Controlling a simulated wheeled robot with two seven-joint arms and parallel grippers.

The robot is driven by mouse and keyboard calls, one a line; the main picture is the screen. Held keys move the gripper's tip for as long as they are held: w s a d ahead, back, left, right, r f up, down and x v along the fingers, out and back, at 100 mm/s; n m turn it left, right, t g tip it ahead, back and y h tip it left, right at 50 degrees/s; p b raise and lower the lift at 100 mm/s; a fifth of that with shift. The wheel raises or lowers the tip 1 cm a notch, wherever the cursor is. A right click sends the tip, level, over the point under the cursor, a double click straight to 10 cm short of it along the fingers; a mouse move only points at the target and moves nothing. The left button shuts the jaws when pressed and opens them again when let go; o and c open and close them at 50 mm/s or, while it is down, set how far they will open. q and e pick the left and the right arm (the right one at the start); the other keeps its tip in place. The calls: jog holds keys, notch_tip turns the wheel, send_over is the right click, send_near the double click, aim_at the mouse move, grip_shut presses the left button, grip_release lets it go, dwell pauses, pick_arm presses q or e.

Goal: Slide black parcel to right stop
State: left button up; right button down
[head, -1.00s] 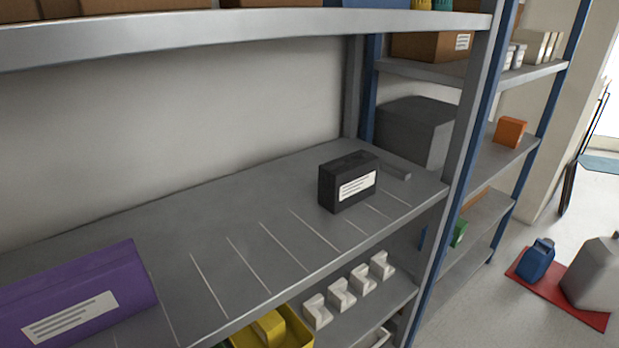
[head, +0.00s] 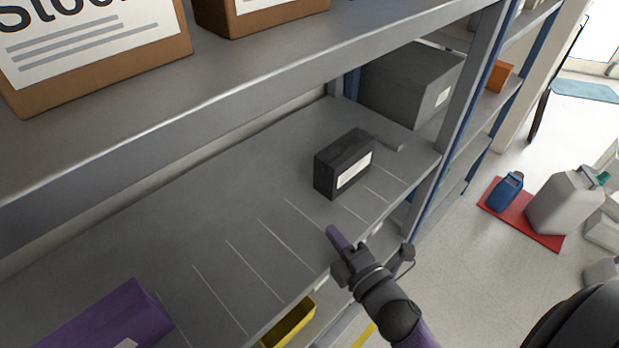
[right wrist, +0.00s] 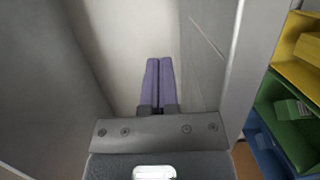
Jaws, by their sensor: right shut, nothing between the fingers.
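The black parcel (head: 343,164) with a white label stands upright on the grey shelf (head: 215,220), towards its right end. A low grey stop (head: 388,142) lies just beyond it, near the right post; I cannot tell whether a gap lies between them. My right gripper (head: 334,232) is at the shelf's front edge, in front of and below the parcel in the picture, apart from it. Its purple fingers are shut and empty, and they also show together in the right wrist view (right wrist: 159,85). The parcel is not in the right wrist view. My left gripper is not in view.
A purple parcel (head: 105,325) lies at the shelf's left. White lines mark the shelf surface between the parcels. An upper shelf (head: 240,85) with cardboard boxes hangs above. A right post (head: 455,120) bounds the shelf. A yellow bin (head: 290,325) sits below.

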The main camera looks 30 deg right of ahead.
aim_at(358, 168)
jog(key=w, duration=0.6)
jog(key=w+b, duration=0.1)
jog(key=w, duration=0.2)
jog(key=shift+a, duration=0.4)
jog(key=d, duration=0.1)
jog(key=w+d, duration=0.1)
jog(key=d, duration=0.1)
jog(key=shift+w, duration=0.3)
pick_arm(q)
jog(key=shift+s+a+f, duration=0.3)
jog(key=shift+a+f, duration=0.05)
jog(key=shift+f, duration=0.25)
pick_arm(e)
jog(key=shift+w+d, duration=0.1)
jog(key=shift+d, duration=0.3)
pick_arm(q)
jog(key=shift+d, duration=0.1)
